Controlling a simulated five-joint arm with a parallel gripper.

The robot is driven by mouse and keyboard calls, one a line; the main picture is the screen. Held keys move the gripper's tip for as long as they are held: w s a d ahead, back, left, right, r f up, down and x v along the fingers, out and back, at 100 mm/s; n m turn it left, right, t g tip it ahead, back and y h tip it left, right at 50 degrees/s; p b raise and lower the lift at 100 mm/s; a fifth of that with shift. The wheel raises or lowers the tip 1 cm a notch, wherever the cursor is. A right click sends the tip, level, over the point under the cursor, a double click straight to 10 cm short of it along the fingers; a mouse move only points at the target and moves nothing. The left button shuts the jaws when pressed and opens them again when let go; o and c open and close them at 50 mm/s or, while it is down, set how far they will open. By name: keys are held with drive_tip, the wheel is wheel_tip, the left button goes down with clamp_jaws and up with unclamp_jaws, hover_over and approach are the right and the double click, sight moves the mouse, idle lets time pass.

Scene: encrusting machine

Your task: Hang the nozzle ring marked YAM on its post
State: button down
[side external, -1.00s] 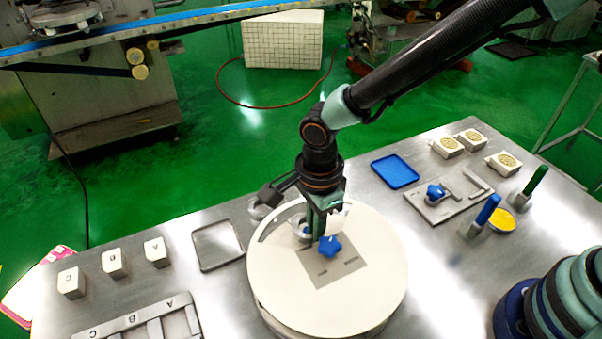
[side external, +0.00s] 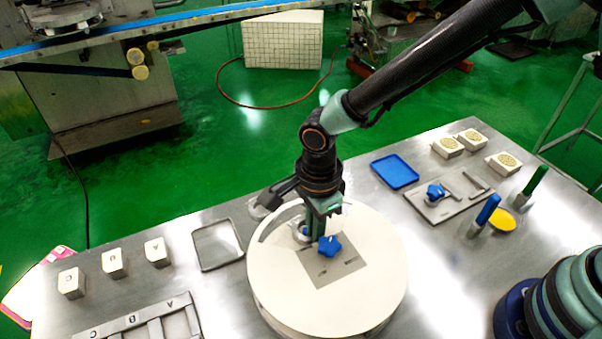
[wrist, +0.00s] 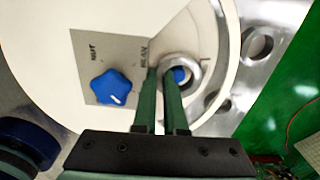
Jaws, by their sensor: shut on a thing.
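My gripper (wrist: 166,80) is shut at its fingertips on a silvery metal ring (wrist: 186,66). In the wrist view a blue tip (wrist: 180,75) shows inside the ring's opening; I cannot tell whether the ring sits down around it or only above it. In the side view the gripper (side external: 322,236) is low over the left part of a round cream drum top, with the ring (side external: 302,231) partly hidden beside the fingers. A second round metal opening or ring (wrist: 257,44) shows to the right in the wrist view. I cannot read YAM anywhere.
A blue star knob (side external: 330,246) on a grey panel (side external: 347,266) stands close to the fingers. Lettered white blocks (side external: 115,263) and an empty tray (side external: 218,246) lie left. A blue tray (side external: 395,171) and blue and green upright handles (side external: 487,210) stand right.

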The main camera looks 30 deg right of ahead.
drive_tip(key=shift+d+f, duration=0.15)
drive_tip(key=shift+f, duration=0.45)
drive_tip(key=shift+d+f, duration=0.15)
drive_tip(key=shift+f, duration=0.45)
drive_tip(key=c, duration=1)
unclamp_jaws()
drive_tip(key=shift+c, duration=1.1)
drive_tip(key=shift+o, duration=0.8)
drive_tip(key=shift+a+r, duration=0.15)
drive_tip(key=shift+r, duration=4.05)
